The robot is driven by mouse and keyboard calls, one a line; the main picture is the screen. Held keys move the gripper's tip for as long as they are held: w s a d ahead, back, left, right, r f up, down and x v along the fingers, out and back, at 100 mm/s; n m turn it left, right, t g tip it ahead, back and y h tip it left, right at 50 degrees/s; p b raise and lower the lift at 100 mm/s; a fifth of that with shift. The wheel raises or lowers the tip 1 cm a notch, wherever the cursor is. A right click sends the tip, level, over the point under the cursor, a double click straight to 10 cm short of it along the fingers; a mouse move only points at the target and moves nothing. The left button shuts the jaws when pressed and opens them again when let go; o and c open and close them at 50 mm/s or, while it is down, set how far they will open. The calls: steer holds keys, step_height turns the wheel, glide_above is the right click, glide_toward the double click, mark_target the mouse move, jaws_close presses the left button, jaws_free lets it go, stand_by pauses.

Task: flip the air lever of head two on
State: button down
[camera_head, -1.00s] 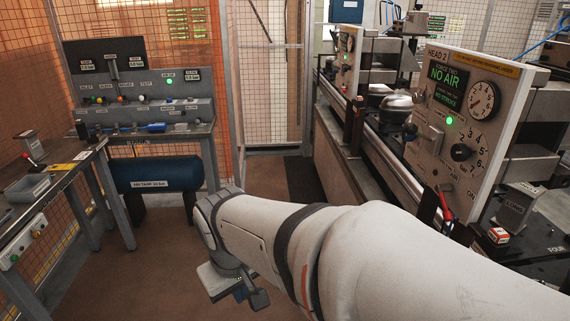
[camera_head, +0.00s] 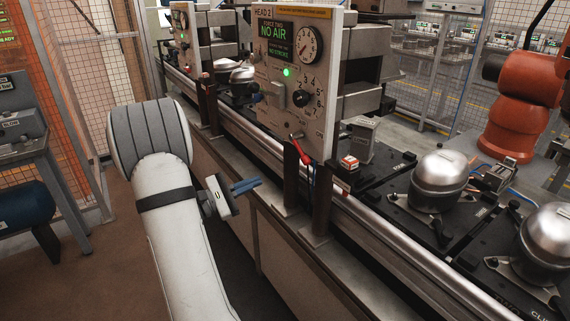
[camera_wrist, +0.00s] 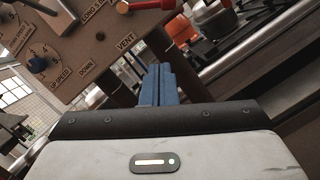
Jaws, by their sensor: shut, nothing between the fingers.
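The HEAD 2 panel (camera_head: 285,65) stands on the rail ahead, with a dial and a green display reading NO AIR. A red lever (camera_head: 302,147) sits at the panel's lower edge. In the wrist view a red bar (camera_wrist: 152,4), likely this lever, shows at the top edge above the VENT label (camera_wrist: 125,43), partly cut off. My gripper (camera_head: 256,183) has blue fingers, held together and empty. It is left of the lever and a little lower, apart from it. In the wrist view the fingers (camera_wrist: 157,72) point toward the panel's lower edge.
Dark upright posts (camera_head: 321,197) stand at the bench edge below the panel. A metal rail (camera_head: 375,245) runs along the bench. Silver compressors (camera_head: 440,180) sit on black pallets at right. An orange robot (camera_head: 515,110) stands behind. Open floor lies left of the bench.

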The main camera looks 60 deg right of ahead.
mark_target(300, 150)
steer(key=s+d+r+p, duration=0.2)
steer(key=s+d+r, duration=0.3)
steer(key=s+d, duration=0.2)
steer(key=shift+s+r, duration=0.15)
steer(key=shift+s, duration=0.35)
